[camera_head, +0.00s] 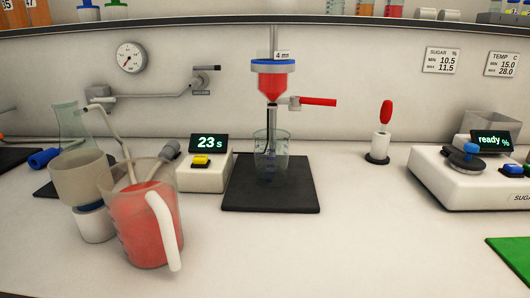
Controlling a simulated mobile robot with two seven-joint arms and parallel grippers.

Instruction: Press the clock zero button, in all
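The clock (205,177) is a pale box on the bench, left of the middle. Its dark display (208,143) reads "23 s" in light digits. A yellow button (201,161) sits on its sloped top, below the display. The button is uncovered and nothing touches it. Neither of my grippers shows in the head view.
A jug of red juice (145,225) with a pale handle stands front-left of the clock. Right of the clock, a glass beaker (270,158) stands on a black mat (265,200) under a red-filled funnel (273,82). The front bench middle is clear.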

